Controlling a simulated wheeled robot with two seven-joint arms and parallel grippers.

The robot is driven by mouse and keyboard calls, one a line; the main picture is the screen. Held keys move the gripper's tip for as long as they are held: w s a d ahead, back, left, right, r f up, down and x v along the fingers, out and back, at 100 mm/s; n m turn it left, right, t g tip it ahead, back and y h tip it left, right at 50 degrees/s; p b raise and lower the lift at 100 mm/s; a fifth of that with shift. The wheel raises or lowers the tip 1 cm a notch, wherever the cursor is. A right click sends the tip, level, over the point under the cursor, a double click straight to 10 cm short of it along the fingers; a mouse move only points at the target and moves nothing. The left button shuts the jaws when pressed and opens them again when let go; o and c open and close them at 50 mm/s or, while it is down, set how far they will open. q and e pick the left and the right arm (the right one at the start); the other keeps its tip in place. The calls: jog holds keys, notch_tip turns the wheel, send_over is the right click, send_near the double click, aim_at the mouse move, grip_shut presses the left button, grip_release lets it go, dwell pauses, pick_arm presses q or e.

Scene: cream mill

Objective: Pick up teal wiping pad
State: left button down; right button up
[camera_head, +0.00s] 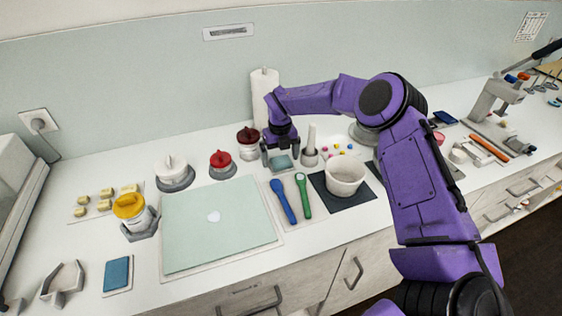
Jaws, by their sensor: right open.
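The gripper is open. My left gripper is not in view.
A dark red-lidded jar (248,142) stands close left of the gripper and a grey holder with a white handle (309,156) close right. Blue (283,201) and green (303,195) spoons lie in front. A pale green mat (185,245) covers the counter at front left.

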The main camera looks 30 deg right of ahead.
jog(key=c, duration=1.1)
